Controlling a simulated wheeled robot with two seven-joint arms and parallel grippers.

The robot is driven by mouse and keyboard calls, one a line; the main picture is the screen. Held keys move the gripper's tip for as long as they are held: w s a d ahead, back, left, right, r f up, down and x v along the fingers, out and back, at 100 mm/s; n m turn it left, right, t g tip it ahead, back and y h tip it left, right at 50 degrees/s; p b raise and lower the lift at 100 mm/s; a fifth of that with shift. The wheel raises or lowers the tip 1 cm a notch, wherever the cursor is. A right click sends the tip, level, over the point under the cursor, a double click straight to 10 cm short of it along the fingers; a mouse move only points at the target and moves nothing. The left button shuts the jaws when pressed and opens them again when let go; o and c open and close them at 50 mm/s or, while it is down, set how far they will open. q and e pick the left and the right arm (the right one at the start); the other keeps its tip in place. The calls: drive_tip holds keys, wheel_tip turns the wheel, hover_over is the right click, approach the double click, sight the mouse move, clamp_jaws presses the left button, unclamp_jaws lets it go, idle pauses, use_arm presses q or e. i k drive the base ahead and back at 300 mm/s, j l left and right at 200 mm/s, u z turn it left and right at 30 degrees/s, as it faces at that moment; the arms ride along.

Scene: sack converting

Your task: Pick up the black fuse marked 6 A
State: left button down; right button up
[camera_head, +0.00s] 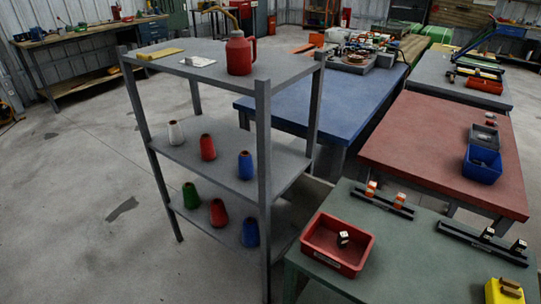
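Small block-shaped pieces that look like fuses are on the green table (400,262) at the lower right. One black piece with a white face (343,239) lies inside a red bin (312,256). Two dark pieces with light faces, a left one (487,234) and a right one (518,246), stand on a black rail (468,238). Any markings are too small to read, so I cannot tell which is 6 A. Neither of my grippers is in view.
A grey shelf (215,70) with coloured thread cones and a red oil can (240,54) stands left of the green table. A yellow box (504,291) sits at the table's right corner. A red-topped table (440,160) with a blue bin (482,165) is behind. Floor is open at left.

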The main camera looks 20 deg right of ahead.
sight(520, 246)
drive_tip(key=z, duration=0.45)
drive_tip(key=l+z, duration=0.1)
drive_tip(key=z, duration=0.75)
drive_tip(key=l+z, duration=0.1)
drive_tip(key=z, duration=0.35)
drive_tip(key=l+z, duration=0.1)
drive_tip(key=z, duration=0.75)
drive_tip(key=i+l+z, duration=0.15)
drive_tip(key=l+z, duration=0.15)
drive_tip(key=i+l+z, duration=0.35)
drive_tip(key=l, duration=0.15)
drive_tip(key=i+l+z, duration=0.15)
drive_tip(key=l+z, duration=0.15)
drive_tip(key=i+l+u, duration=0.4)
drive_tip(key=i+u, duration=0.15)
drive_tip(key=i, duration=0.15)
drive_tip(key=i+u, duration=0.15)
drive_tip(key=u, duration=0.3)
drive_tip(key=i+u, duration=0.15)
drive_tip(key=u, duration=0.35)
drive_tip(key=i+u, duration=0.15)
drive_tip(key=u, duration=0.3)
drive_tip(key=i+l+u, duration=0.1)
drive_tip(key=u, duration=0.4)
drive_tip(key=l, duration=0.05)
